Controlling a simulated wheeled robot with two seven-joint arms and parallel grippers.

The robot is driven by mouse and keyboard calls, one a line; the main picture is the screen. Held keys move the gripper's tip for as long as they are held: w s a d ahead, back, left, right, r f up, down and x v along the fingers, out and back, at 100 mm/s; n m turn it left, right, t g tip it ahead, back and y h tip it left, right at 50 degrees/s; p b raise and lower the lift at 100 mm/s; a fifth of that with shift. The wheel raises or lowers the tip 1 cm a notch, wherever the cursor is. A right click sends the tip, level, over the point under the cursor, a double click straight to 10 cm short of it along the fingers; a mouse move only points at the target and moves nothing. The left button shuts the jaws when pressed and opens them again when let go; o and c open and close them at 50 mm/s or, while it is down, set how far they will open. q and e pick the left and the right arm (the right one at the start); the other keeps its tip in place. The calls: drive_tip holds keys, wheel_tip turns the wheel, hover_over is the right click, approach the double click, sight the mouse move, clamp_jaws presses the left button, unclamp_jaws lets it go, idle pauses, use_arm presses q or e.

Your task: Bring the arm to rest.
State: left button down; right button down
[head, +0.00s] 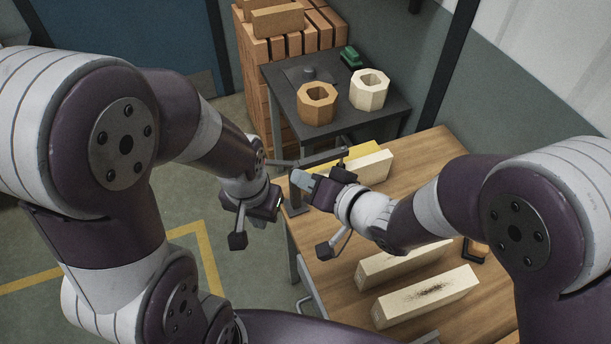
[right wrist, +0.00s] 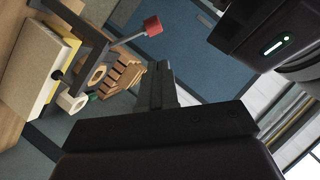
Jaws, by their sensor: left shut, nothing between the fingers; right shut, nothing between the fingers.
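My left gripper (head: 268,204) hangs beside the left edge of the wooden bench, the lower of the two in the head view. Its fingers are mostly hidden there; it is shut and empty. A dark housing with a green light, seemingly part of my left gripper, shows at the upper right of the right wrist view. My right gripper (head: 302,181) points left over the bench's left edge, close to my left gripper. In the right wrist view its dark fingers (right wrist: 158,86) are together with nothing between them.
The wooden bench (head: 415,190) holds pale bricks (head: 428,295), one with a dark smudge, and a metal bar fixture (head: 315,158). Behind it, a dark table (head: 385,118) carries tan (head: 318,112) and cream (head: 361,97) hollow blocks. Stacked bricks (head: 253,85) stand behind. The floor at left is clear.

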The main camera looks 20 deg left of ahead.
drive_tip(key=s+d+f+n+g+h, duration=0.15)
drive_tip(key=d+f+h, duration=0.3)
drive_tip(key=d, duration=0.45)
drive_tip(key=s+d+f+n+g+h, duration=0.1)
drive_tip(key=s+d+f+g+h, duration=0.15)
drive_tip(key=d+h, duration=0.5)
drive_tip(key=s+d+r+m+g, duration=0.2)
drive_tip(key=s+d+m, duration=0.1)
drive_tip(key=d, duration=0.9)
drive_tip(key=shift+d+m, duration=0.4)
drive_tip(key=shift+m, duration=0.35)
